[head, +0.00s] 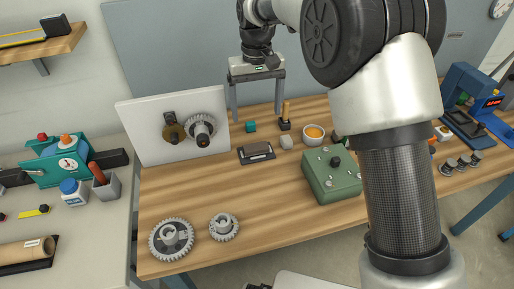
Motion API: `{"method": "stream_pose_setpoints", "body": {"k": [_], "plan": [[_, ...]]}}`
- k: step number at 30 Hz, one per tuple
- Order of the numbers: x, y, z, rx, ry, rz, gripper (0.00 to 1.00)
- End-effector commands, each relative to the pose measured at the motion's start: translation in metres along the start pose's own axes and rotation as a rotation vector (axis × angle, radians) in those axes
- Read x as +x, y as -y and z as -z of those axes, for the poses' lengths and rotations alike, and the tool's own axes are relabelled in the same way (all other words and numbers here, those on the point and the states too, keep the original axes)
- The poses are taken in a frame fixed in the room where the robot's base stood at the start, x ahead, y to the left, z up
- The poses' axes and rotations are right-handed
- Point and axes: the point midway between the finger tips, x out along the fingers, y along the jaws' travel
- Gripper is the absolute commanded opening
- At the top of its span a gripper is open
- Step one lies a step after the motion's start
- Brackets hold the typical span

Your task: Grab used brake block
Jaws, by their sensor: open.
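My gripper (256,112) is open and empty, its two fingers pointing down above the back of the wooden workbench (275,200). A dark, flat, rectangular block (256,152) lies on the bench in front of and below the gripper, apart from it. It looks like the used brake block, but I cannot tell for sure.
A white panel (150,148) with mounted gears stands at the left back. Two loose gears (171,239) (224,227) lie front left. A wood-handled tool (286,115), an orange-filled bowl (313,135) and a green box (331,176) stand right. My arm hides part of the bench.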

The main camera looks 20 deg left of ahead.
Motion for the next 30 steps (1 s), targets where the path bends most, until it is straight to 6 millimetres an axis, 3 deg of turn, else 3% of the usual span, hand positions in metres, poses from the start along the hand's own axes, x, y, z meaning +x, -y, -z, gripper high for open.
{"method": "stream_pose_setpoints", "body": {"k": [1, 9, 20, 30], "plan": [[0.015, 0.000, -0.001, 0.000, 0.005, 0.000, 0.84], [0.069, 0.000, -0.001, 0.001, 0.003, 0.000, 0.84], [0.095, 0.000, -0.001, 0.001, 0.002, 0.000, 0.84], [0.138, 0.002, -0.002, 0.001, 0.000, 0.000, 0.84]]}}
